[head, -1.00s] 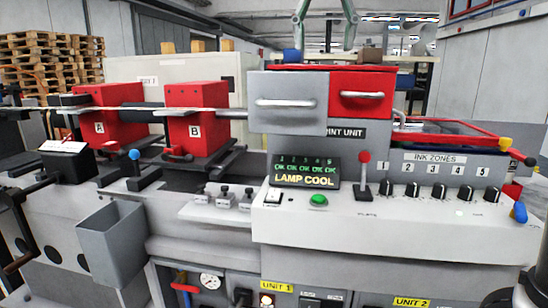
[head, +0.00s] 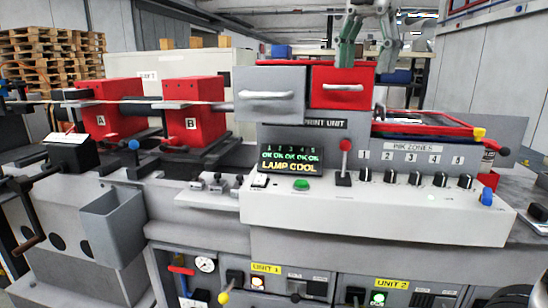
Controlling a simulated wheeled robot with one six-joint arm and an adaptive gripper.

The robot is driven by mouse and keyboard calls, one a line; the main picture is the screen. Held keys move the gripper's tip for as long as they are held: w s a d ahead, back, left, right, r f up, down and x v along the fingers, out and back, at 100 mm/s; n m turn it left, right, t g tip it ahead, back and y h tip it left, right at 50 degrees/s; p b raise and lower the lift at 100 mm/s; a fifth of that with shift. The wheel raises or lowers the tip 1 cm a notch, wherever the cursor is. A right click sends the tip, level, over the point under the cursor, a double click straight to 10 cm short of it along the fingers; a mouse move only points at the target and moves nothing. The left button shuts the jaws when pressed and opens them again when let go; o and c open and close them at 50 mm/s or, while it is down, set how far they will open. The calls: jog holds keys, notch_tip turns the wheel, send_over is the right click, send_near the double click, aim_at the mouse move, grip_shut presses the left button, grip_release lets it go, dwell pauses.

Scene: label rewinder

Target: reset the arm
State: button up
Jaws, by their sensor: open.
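My gripper (head: 366,45) hangs at the top of the head view, right of centre, with its greenish fingers pointing down and apart. It is open and I see nothing between the fingers. It overlaps the top of the red drawer front (head: 343,88) in the picture; I cannot tell how far behind or above it stands. A grey drawer front (head: 268,95) is beside it. The print unit's display (head: 291,160) reads LAMP COOL, with a row of OK marks above.
The console (head: 385,211) below carries a red-knobbed lever (head: 345,145), a lit green button (head: 301,185) and several ink-zone knobs. Red blocks A (head: 115,117) and B (head: 190,123) stand on the left. A grey bin (head: 114,227) hangs at lower left.

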jog(key=s+d+f+m+t, duration=0.1)
jog(key=s+d+f+m, duration=0.5)
jog(key=d+f+m, duration=0.3)
jog(key=s+d+f+m+t, duration=0.2)
jog(key=s+d+f+m, duration=0.5)
jog(key=f+m, duration=0.8)
jog(key=d+m, duration=0.2)
jog(key=d, duration=0.1)
jog(key=shift+s+d+f+t+h, duration=0.25)
jog(key=shift+s+d+t+h, duration=0.05)
